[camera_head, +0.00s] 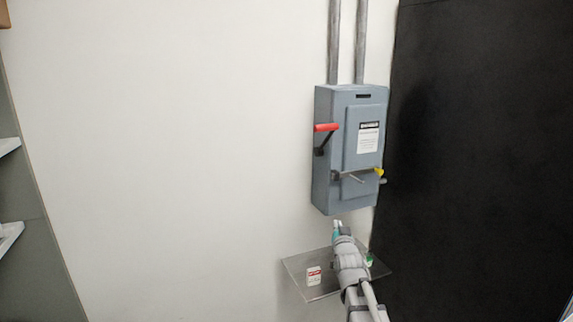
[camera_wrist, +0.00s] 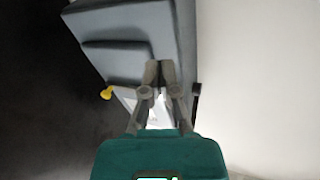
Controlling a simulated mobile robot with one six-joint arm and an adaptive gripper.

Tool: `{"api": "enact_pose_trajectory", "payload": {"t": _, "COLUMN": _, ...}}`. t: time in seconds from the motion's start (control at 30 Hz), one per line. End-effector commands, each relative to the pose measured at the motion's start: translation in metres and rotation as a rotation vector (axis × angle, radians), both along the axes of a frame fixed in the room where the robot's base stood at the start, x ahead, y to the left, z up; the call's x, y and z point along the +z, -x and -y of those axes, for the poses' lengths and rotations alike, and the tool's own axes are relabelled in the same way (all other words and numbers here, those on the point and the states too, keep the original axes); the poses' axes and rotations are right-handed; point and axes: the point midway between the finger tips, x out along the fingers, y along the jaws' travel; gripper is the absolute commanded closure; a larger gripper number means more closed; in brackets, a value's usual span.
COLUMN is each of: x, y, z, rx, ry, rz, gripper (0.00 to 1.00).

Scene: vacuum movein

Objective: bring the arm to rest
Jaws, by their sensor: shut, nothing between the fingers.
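My gripper (camera_wrist: 158,68) points up in the wrist view, its two fingers together with nothing between them. In the head view my gripper (camera_head: 337,222) is just below the grey switch box (camera_head: 335,185) on the wall, small and partly hidden by my own arm. The box also fills the upper middle of the wrist view (camera_wrist: 130,22), beyond the fingertips. I cannot tell whether the fingertips touch it. The box has a red-ended lever (camera_head: 326,128) on its left side and a yellow part (camera_head: 379,171) at its lower right, which also shows in the wrist view (camera_wrist: 107,93).
A metal shelf (camera_head: 312,291) sticks out below the box, under my arm, with a red-and-white tag (camera_head: 314,275) on it. Two conduits (camera_head: 360,40) rise from the box. A black panel (camera_head: 480,150) stands at right. The wall (camera_head: 180,150) at left is bare.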

Motion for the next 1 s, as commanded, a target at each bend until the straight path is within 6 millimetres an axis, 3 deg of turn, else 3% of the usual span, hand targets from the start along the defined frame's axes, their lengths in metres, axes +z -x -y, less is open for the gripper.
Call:
{"api": "enact_pose_trajectory", "payload": {"t": 0.47, "x": -0.117, "y": 0.071, "z": 0.006, "rx": -0.012, "ry": 0.06, "rz": -0.597, "gripper": 1.0}}
{"api": "enact_pose_trajectory", "payload": {"t": 0.7, "x": -0.164, "y": 0.127, "z": 0.006, "rx": 0.006, "ry": 0.087, "rz": -0.898, "gripper": 1.0}}
{"api": "enact_pose_trajectory", "payload": {"t": 1.0, "x": -0.205, "y": 0.213, "z": 0.005, "rx": 0.053, "ry": 0.116, "rz": -1.272, "gripper": 1.0}}
